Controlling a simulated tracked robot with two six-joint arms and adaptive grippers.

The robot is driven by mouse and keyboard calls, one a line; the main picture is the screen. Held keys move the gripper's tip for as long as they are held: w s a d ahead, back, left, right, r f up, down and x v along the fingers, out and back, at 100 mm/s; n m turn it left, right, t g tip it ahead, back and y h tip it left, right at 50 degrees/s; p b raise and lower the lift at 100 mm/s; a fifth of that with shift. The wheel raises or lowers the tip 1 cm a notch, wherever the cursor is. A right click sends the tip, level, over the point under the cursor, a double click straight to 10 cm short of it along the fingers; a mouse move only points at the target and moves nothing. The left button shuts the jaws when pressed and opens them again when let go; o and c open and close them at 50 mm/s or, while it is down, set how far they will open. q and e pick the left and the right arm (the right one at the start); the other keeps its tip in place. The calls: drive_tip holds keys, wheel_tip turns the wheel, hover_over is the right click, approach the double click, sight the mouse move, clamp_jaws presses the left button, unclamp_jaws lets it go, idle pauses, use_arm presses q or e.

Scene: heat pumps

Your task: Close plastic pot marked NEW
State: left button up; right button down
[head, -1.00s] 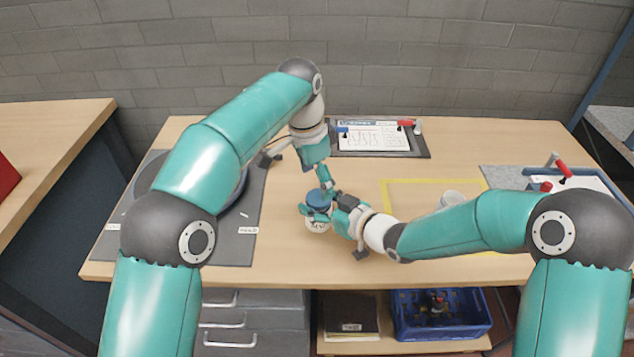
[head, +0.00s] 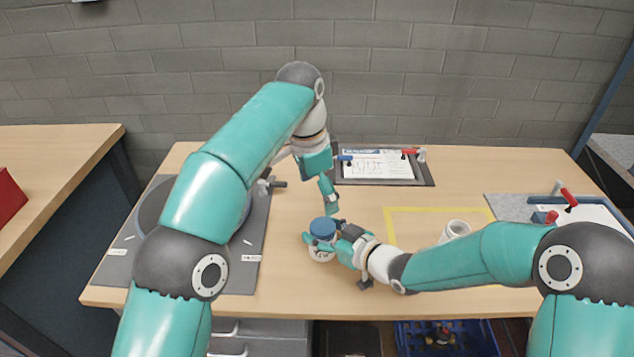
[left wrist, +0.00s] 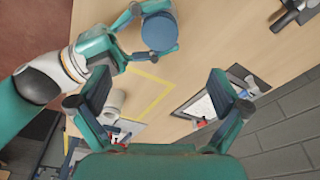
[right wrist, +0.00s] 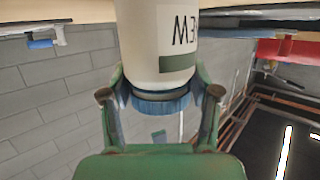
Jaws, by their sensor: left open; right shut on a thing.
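The plastic pot (head: 322,255) is white with a blue lid (head: 322,227) on top. It stands upright in the head view, near the middle of the table. The pot (right wrist: 165,30) shows lettering reading NEW, upside down in the right wrist view, with the blue lid (right wrist: 161,103) at its end. My right gripper (head: 324,240) is shut around the pot just below the lid. My left gripper (head: 328,196) is open and empty, above and behind the lid, apart from it. In the left wrist view the lid (left wrist: 159,31) lies beyond the open fingers (left wrist: 158,80).
A white open cylinder (head: 455,229) stands by a yellow taped outline (head: 410,208) on the right. A clipboard (head: 378,165) lies at the back. A dark mat (head: 245,278) lies left. A second board with red clamp (head: 570,200) is far right. The front middle table is clear.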

use_arm(q)
drive_tip(key=shift+s+a+r, duration=0.1)
drive_tip(key=shift+a+r, duration=0.1)
drive_tip(key=shift+r, duration=1.25)
use_arm(e)
drive_tip(key=shift+c, duration=0.9)
unclamp_jaws()
drive_tip(key=v, duration=1.2)
